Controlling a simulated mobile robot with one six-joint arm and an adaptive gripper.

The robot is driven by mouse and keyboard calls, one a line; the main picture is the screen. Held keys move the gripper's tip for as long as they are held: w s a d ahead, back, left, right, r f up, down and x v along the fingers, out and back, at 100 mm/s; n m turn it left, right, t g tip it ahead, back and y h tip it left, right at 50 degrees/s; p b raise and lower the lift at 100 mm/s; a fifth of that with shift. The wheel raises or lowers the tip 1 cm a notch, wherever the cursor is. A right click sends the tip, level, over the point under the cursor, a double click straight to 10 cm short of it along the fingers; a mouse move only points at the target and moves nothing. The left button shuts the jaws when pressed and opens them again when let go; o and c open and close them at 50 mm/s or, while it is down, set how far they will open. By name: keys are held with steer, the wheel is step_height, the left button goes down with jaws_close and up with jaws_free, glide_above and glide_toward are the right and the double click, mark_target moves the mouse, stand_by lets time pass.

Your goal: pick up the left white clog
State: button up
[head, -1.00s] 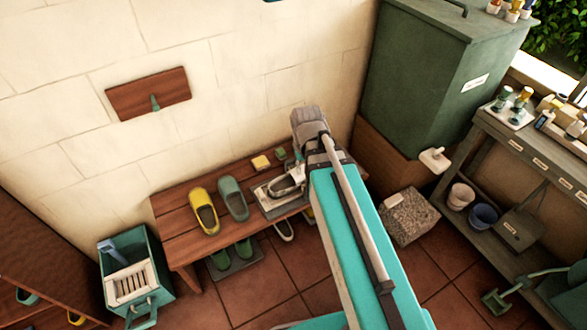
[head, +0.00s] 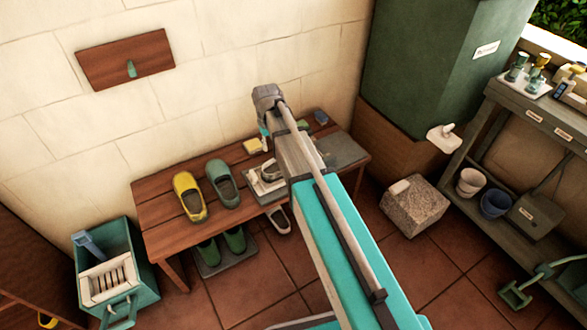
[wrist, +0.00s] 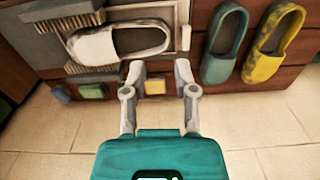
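A white clog (head: 267,173) lies on a pale boot-brush tray on the wooden bench, partly hidden by my arm in the head view. In the wrist view the same clog (wrist: 120,42) lies sideways among the brushes, its dark opening facing the camera. Another white clog (head: 280,218) is on the floor under the bench front. I cannot tell which one is called left. My gripper (wrist: 160,78) is open and empty, its two fingers apart at the bench's wall-side edge, beside the clog and not around it. In the head view my arm mostly hides it.
A yellow clog (head: 190,196) and a teal clog (head: 222,184) stand on the bench (head: 160,238) to the left. Green clogs (head: 235,239) sit on a floor mat below.

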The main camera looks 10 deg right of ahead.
steer(key=b, duration=0.5)
glide_above(263, 170)
steer(key=s, duration=0.2)
step_height(263, 170, down, 6)
steer(key=shift+w+a+f+n, duration=0.15)
steer(key=shift+w+f+n, duration=0.25)
steer(key=shift+w+n, duration=0.25)
steer(key=shift+f+b, duration=0.1)
steer(key=shift+b, duration=0.2)
step_height(263, 170, down, 8)
steer(key=b, duration=0.8)
steer(key=shift+w+f, duration=0.1)
steer(key=shift+f, duration=0.15)
steer(key=shift+b, duration=0.35)
steer(key=f+b, duration=0.3)
steer(key=shift+w+f, duration=0.25)
steer(key=shift+w, duration=0.05)
steer(key=shift+f+b, duration=0.85)
steer(key=shift+b, duration=0.15)
steer(key=shift+c, duration=0.3)
